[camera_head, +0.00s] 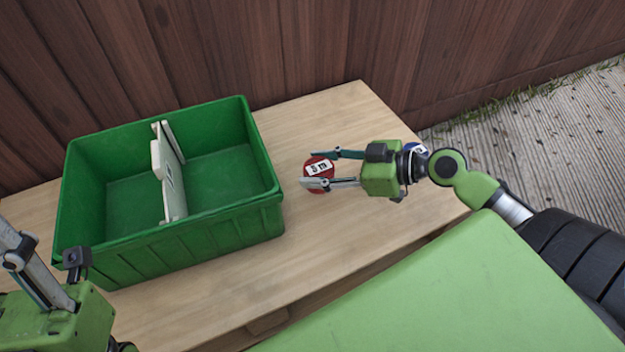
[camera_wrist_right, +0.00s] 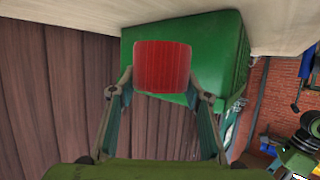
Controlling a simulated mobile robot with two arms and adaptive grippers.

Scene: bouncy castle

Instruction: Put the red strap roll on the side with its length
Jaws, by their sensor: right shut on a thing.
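The red strap roll (camera_head: 322,163) has a white label with dark marks, too small to read surely. My right gripper (camera_head: 319,168) is shut on it, one finger on each side, over the table just right of the crate. The roll also shows in the right wrist view (camera_wrist_right: 163,66) as a ribbed red band between the fingertips. The green crate (camera_head: 200,238) has a white divider (camera_head: 170,178) with a small label, which parts it into left and right compartments; both look empty. My left gripper (camera_head: 35,275) is at the lower left, partly cut off; its jaw state is unclear.
The crate stands on a wooden table (camera_head: 350,235) against a brown plank wall (camera_head: 330,45). Bare table lies in front and right of the crate.

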